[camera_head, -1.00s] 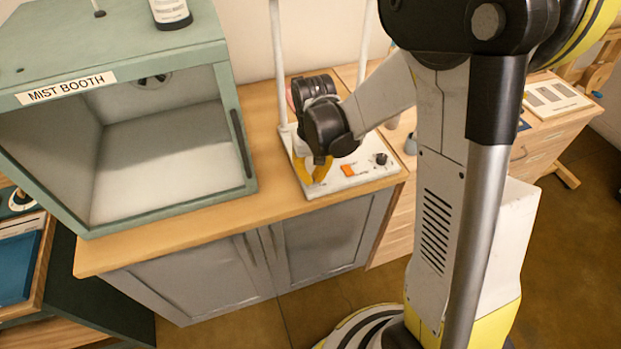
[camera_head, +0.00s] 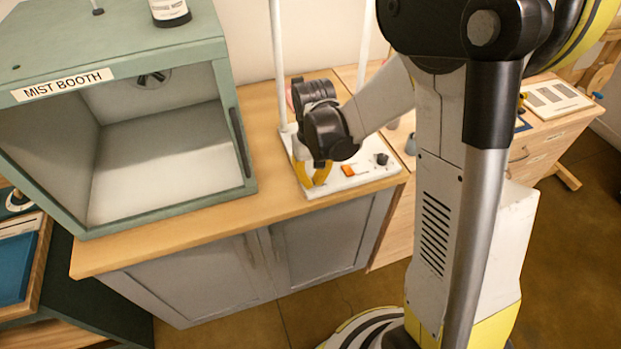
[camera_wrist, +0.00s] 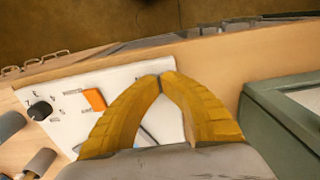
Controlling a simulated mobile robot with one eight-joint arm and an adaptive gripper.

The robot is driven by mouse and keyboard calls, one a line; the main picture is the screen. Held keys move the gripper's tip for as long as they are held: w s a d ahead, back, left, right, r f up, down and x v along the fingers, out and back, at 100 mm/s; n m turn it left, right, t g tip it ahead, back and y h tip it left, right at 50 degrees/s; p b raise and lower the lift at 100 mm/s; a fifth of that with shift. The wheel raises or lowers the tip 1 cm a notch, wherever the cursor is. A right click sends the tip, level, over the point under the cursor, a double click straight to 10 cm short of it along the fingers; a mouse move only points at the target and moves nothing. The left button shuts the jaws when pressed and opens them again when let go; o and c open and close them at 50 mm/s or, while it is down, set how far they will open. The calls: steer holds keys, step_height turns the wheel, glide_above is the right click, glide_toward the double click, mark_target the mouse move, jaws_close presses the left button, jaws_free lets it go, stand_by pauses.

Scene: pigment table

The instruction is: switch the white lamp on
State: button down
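The white base (camera_head: 385,173) of a stand with two white posts (camera_head: 277,60) sits on the wooden counter. It carries an orange switch (camera_head: 348,170) and a black knob (camera_head: 382,159). My gripper (camera_head: 312,184), with yellow fingers, is at the left part of the base, left of the switch. In the wrist view the fingertips of my gripper (camera_wrist: 163,77) meet or nearly meet, with nothing seen between them. The orange switch (camera_wrist: 95,99) lies just left of the fingers there, apart from them, and the black knob (camera_wrist: 40,110) is further left. The lamp's head is out of view.
A green mist booth (camera_head: 238,130) stands left of the base, and its edge also shows in the wrist view (camera_wrist: 280,115). Grey cylinders (camera_wrist: 40,162) stand beside the base. The counter (camera_head: 225,203) is clear in front of the booth.

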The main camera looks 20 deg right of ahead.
steer(key=shift+r+p, duration=2.45)
steer(key=shift+r, duration=1.05)
steer(key=shift+s+r, duration=0.1)
steer(key=shift+r, duration=0.25)
steer(key=s+r+t+b, duration=0.5)
steer(key=s+r+t, duration=0.2)
steer(key=s+r, duration=0.3)
steer(key=shift+s, duration=1.25)
